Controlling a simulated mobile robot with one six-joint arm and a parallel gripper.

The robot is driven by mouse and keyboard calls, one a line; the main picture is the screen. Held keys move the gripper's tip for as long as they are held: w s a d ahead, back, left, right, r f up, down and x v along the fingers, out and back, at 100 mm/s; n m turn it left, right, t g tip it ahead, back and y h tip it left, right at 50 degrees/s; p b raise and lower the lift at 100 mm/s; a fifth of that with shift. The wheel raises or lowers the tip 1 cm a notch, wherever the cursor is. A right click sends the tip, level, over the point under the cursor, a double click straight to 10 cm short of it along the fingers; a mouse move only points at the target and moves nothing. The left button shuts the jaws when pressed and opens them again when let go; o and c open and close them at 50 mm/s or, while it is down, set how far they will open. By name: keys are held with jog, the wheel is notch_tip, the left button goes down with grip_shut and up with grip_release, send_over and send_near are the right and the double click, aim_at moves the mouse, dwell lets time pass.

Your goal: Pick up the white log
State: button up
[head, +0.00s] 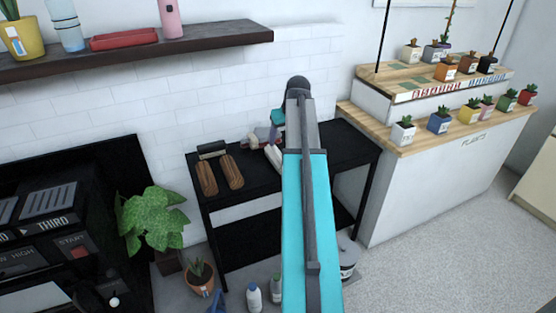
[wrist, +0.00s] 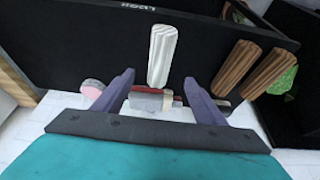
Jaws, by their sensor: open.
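The white log (wrist: 162,52) is a pale, ridged cylinder on the black table. In the wrist view it is at upper centre, with its near end between my open fingers. My gripper (wrist: 159,80) has two purple fingers spread apart, one on each side of that end, and no contact is clear. In the head view the white log (head: 273,157) shows in part beside my arm, which covers much of the gripper area. Two brown logs (wrist: 236,68) lie to the right in the wrist view; they are left of the white log in the head view (head: 206,178).
The black table (head: 344,146) stands against a white tiled wall. Small red and grey items (wrist: 152,98) sit near my fingers. A leafy plant (head: 153,217) is left of the table, and a plant counter (head: 420,190) is to the right. Bottles (head: 254,297) stand on the floor.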

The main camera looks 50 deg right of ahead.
aim_at(278, 155)
jog(key=shift+x, duration=4.15)
jog(key=shift+p+x, duration=0.35)
jog(key=shift+x, duration=2.25)
jog(key=shift+w+d+r, duration=0.1)
jog(key=shift+w, duration=0.1)
jog(key=c, duration=1.4)
